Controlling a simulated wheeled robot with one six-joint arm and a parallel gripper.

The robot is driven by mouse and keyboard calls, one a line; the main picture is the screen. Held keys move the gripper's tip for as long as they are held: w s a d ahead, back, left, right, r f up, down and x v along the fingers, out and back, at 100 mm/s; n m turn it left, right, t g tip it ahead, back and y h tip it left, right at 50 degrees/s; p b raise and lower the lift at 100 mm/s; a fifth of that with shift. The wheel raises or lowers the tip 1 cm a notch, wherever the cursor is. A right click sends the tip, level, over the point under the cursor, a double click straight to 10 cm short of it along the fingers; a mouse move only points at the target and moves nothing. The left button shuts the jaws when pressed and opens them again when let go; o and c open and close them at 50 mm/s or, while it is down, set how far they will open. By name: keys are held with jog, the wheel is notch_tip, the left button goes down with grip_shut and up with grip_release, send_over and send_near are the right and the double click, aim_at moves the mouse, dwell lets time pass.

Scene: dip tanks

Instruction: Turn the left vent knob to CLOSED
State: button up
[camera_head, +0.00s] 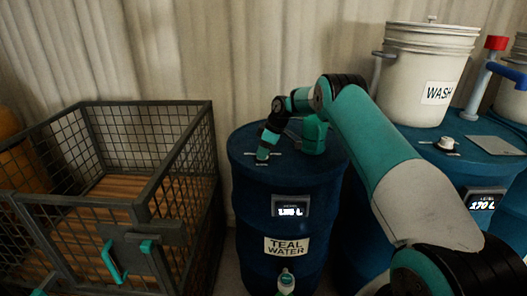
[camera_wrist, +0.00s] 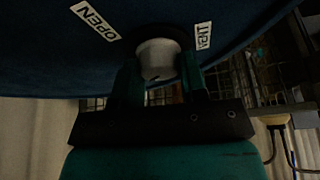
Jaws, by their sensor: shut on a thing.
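The left blue drum (camera_head: 255,215), labelled TEAL WATER, has a vent on its lid. My gripper (camera_head: 263,154) is down at the left part of that lid in the head view and hides the knob there. In the wrist view the pale, round left vent knob (camera_wrist: 158,58) sits between the two fingers of my gripper (camera_wrist: 159,72), which is shut on it. An OPEN label (camera_wrist: 96,21) lies to the left of the knob and a VENT label (camera_wrist: 203,36) to its right. No CLOSED label is readable, and the knob's pointing direction cannot be told.
A second blue drum (camera_head: 440,168) on the right carries a white WASH bucket (camera_head: 425,70) and another pale knob (camera_head: 446,143). A red and blue valve (camera_head: 487,66) stands beside the bucket. A wire cage (camera_head: 150,200) with a wooden floor is at the left.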

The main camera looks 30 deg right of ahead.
jog(key=shift+d+n, duration=0.1)
jog(key=shift+n, duration=0.5)
jog(key=shift+g, duration=0.3)
jog(key=o, duration=0.9)
jog(key=p+v, duration=0.3)
jog(key=v, duration=0.5)
jog(key=p+v, duration=0.4)
jog(key=v, duration=0.5)
jog(key=shift+s+d+r, duration=0.1)
jog(key=shift+d, duration=0.2)
